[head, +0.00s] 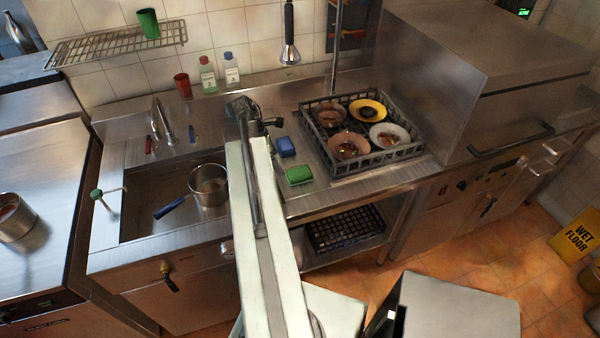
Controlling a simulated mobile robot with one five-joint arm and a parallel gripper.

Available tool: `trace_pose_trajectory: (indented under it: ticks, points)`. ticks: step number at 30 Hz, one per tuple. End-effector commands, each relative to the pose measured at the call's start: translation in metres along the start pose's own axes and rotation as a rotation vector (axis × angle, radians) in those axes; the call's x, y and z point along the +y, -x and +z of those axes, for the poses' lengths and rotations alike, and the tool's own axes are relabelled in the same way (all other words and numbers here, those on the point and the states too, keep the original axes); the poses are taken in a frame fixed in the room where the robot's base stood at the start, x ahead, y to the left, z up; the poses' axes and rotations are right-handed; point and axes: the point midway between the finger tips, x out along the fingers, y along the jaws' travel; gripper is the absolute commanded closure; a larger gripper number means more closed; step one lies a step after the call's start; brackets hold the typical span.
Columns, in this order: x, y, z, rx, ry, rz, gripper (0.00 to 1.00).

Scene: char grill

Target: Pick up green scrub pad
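The green scrub pad (299,175) lies on the steel counter near its front edge, just right of my arm. A blue pad (286,146) lies a little behind it on the same counter. My gripper (262,112) is at the far end of my outstretched arm, above the counter between the sink and the dish rack, behind and left of the green pad. It looks apart from the pad. The fingers are small and dark here, and I cannot tell whether they are open or shut.
A dish rack (413,154) with several bowls and plates stands right of the pads. The sink (135,225) with a blue-handled pot (207,186) is left of my arm. Bottles (231,68) and a red cup (183,84) stand at the wall.

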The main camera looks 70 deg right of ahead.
Motion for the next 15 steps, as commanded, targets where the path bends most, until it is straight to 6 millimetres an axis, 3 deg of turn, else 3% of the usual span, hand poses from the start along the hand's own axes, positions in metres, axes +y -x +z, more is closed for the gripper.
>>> trace_pose_trajectory:
  ticks: [1, 4, 8, 15]
  points:
    - [-0.003, -0.006, 0.022, -0.012, 0.016, -0.011, 0.18]
    - [-0.006, -0.012, 0.043, -0.026, 0.048, -0.023, 0.18]
    - [-0.007, -0.015, 0.047, -0.028, 0.059, -0.025, 0.18]
    - [-0.008, -0.043, 0.044, -0.028, 0.057, -0.025, 0.18]
